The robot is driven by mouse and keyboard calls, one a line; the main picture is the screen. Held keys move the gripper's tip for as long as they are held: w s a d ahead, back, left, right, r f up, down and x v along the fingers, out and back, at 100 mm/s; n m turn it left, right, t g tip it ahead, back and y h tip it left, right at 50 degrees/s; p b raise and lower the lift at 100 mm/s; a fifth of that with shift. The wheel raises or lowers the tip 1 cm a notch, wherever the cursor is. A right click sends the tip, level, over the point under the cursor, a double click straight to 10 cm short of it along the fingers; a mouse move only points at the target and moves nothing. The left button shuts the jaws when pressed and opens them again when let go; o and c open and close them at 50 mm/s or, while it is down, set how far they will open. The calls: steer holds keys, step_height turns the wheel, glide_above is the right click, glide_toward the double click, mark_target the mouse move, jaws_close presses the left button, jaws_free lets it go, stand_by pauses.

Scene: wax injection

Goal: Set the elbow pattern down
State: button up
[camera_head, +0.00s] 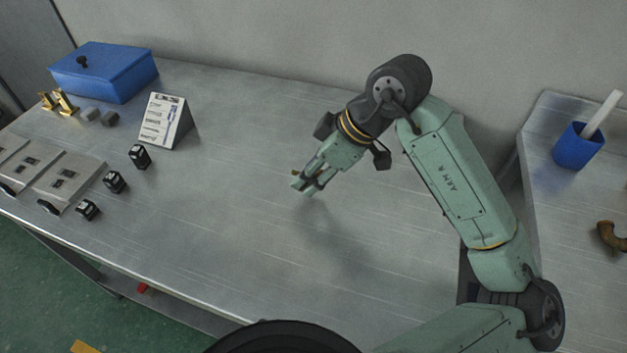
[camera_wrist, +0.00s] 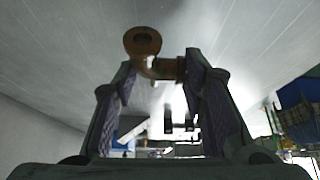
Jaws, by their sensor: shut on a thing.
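The elbow pattern (camera_wrist: 143,42) is a small brown curved pipe piece with a round open end, seen in the wrist view between the fingertips. My gripper (camera_head: 305,186) is shut on it, and the two fingers also show in the wrist view (camera_wrist: 162,70). In the head view the gripper hangs over the bare middle of the steel table (camera_head: 240,230), with a soft shadow below it. Only a tiny brown bit of the held piece shows there; the fingers hide the rest. The exact gap to the table cannot be told.
A blue lidded box (camera_head: 105,72), a printed card stand (camera_head: 165,122), small black blocks (camera_head: 139,157) and grey metal plates (camera_head: 65,180) stand at left. On the right table are a blue cup (camera_head: 577,148) and another brown elbow (camera_head: 611,238). The table's middle is clear.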

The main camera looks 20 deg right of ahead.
mark_target(314, 196)
steer(key=shift+s+f, duration=0.1)
steer(key=shift+f, duration=1.55)
steer(key=shift+d+f, duration=0.1)
steer(key=o, duration=1.1)
